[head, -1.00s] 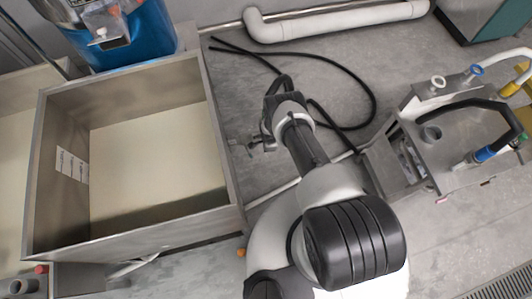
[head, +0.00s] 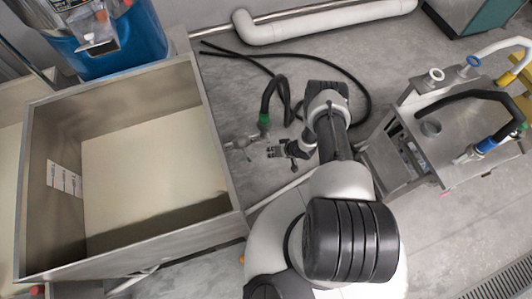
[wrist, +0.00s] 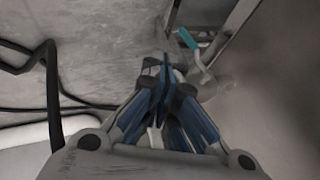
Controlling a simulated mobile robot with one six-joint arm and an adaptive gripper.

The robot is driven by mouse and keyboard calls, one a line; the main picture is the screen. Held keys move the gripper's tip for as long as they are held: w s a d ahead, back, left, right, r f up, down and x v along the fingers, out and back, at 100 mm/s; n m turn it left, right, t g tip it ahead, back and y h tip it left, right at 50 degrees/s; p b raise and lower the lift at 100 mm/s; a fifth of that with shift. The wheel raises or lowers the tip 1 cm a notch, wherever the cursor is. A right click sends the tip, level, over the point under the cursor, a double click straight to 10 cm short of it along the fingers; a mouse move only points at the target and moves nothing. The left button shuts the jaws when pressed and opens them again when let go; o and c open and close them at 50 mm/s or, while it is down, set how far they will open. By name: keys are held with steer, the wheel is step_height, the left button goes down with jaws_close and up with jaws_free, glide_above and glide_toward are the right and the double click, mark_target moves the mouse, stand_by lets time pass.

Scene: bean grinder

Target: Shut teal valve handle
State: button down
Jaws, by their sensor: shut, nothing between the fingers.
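The teal valve handle (wrist: 187,38) shows in the wrist view as a short bar, tilted, on a metal valve (wrist: 200,62) beside the steel wall. My gripper (wrist: 164,68) is shut and empty, with its fingertips apart from the handle, below and left of it in that picture. In the head view my gripper (head: 273,151) is just right of the valve fitting (head: 240,143) on the basin's side. A green piece (head: 264,119) shows above them at the end of a black hose; I cannot tell whether it is the handle.
The open steel basin (head: 216,140) stands left of my arm. A black hose (head: 370,95) loops over the grey floor. A steel unit (head: 440,130) with hoses stands at right. A white pipe (head: 330,20) runs along the back.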

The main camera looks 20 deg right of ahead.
mark_target(249, 159)
steer(key=w+a+f+b, duration=0.3)
steer(key=w+a+f, duration=0.1)
steer(key=a+f, duration=0.2)
steer(key=shift+w+a+f, duration=0.15)
steer(key=shift+a+f, duration=0.25)
steer(key=shift+f, duration=0.25)
